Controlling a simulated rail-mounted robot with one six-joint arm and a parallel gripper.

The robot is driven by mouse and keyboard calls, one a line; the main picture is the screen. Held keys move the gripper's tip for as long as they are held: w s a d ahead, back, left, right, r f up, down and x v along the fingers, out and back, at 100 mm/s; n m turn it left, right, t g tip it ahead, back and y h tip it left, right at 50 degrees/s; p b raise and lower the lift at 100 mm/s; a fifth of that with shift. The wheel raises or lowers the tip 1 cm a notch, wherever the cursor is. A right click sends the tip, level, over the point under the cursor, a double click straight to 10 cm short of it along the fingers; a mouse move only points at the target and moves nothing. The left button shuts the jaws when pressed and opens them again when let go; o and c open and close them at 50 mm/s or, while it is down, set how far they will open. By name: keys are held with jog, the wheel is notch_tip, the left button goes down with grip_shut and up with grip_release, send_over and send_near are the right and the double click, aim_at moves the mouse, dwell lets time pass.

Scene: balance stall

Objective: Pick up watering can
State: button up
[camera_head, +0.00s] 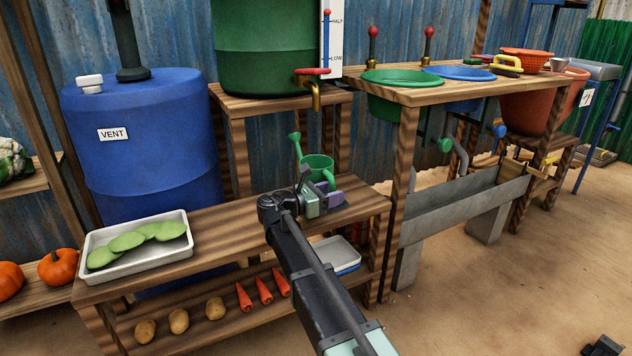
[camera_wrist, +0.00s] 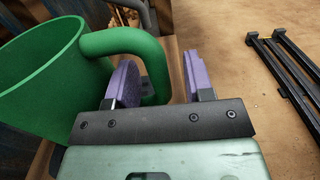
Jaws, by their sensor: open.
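The green watering can (camera_head: 317,164) stands upright on the wooden bench, with its spout rising to the left in the head view. In the wrist view the can (camera_wrist: 40,75) fills the left side, and its thick looped handle (camera_wrist: 118,42) reaches right toward my jaws. My gripper (camera_head: 322,196) is at the can's near side, and its purple-padded jaws (camera_wrist: 160,85) are open. The lower part of the handle passes behind the left pad in the wrist view. I cannot tell whether the handle lies between the pads or whether they touch it.
A white tray (camera_head: 168,265) of green pads lies on the bench's left end. The blue vent barrel (camera_head: 150,150) and a green tank (camera_head: 262,50) with a red-handled tap stand behind. Vegetables and a blue-white tray (camera_head: 338,252) lie on the lower shelf. A sink shelf stands right.

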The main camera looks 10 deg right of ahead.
jog(key=shift+w+d, duration=0.1)
jog(key=shift+d, duration=0.1)
grip_shut()
jog(key=shift+r, duration=0.1)
